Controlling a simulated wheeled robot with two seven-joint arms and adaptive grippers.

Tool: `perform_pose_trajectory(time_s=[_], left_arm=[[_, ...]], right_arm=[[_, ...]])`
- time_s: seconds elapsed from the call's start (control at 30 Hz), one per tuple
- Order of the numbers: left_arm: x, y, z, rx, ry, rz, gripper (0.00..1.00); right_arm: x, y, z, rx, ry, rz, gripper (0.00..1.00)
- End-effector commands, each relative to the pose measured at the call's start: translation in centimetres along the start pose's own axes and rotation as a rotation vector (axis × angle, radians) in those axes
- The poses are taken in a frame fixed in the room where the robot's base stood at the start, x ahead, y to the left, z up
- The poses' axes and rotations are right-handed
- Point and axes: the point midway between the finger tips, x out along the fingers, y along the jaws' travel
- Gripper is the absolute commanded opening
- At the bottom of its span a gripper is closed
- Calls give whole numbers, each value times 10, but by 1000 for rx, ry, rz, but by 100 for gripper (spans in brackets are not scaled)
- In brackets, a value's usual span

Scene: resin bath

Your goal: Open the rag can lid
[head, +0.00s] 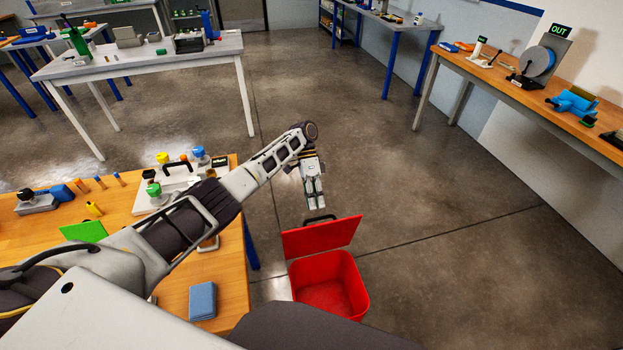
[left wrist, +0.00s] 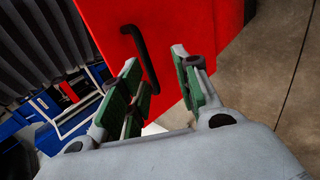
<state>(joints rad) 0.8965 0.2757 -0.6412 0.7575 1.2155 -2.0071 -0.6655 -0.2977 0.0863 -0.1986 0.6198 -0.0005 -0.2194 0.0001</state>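The red rag can (head: 345,290) stands on the floor right of the wooden table. Its red lid (head: 322,238) is raised at a steep tilt, and the can's inside shows. A black handle (head: 320,218) is at the lid's upper edge. My left gripper (head: 315,205) is just above and beyond the handle, fingers pointing down. In the left wrist view, the gripper (left wrist: 156,60) is open, its green-padded fingers apart. The black handle (left wrist: 143,52) lies on the red lid (left wrist: 178,22) just beyond the fingertips, nearer the left finger; contact is unclear. My right gripper is not in view.
The wooden table (head: 235,300) at left holds a blue block (head: 202,301), a green panel (head: 84,231) and a white tray with coloured knobs (head: 160,182). The floor beyond and right of the can is clear. A wooden bench (head: 500,82) stands along the right wall.

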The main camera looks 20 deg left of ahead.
Motion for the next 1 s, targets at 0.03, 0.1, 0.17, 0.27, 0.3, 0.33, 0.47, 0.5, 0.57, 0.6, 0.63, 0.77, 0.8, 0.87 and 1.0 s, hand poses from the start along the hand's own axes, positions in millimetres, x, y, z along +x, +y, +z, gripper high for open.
perform_pose_trajectory(time_s=[0.03,0.1,0.17,0.27,0.3,0.33,0.47,0.5,0.57,0.6,0.63,0.77,0.8,0.87,1.0], left_arm=[[-6,0,0,0,0,-1,32],[-12,1,0,1,0,-2,32],[-17,1,0,1,0,-1,32],[-26,2,0,1,1,-1,32],[-29,2,0,1,1,-2,32],[-32,2,-1,2,1,-2,32],[-41,3,-1,4,1,-1,32],[-44,3,-1,4,1,-1,32],[-49,3,-1,3,1,-2,32],[-52,3,-1,4,2,-2,32],[-55,3,-1,3,2,-1,32],[-62,4,-2,6,0,0,32],[-64,4,-2,6,0,1,32],[-68,4,-2,6,0,0,32],[-73,4,-1,6,1,0,32]], right_arm=[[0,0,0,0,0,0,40],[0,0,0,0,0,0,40],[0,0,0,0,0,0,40],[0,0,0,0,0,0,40],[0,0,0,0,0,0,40],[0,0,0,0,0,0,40],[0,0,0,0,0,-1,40],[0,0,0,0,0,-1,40],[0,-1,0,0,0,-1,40],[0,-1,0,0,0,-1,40],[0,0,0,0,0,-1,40],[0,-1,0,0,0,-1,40],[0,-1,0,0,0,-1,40],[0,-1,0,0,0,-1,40],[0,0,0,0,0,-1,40]])
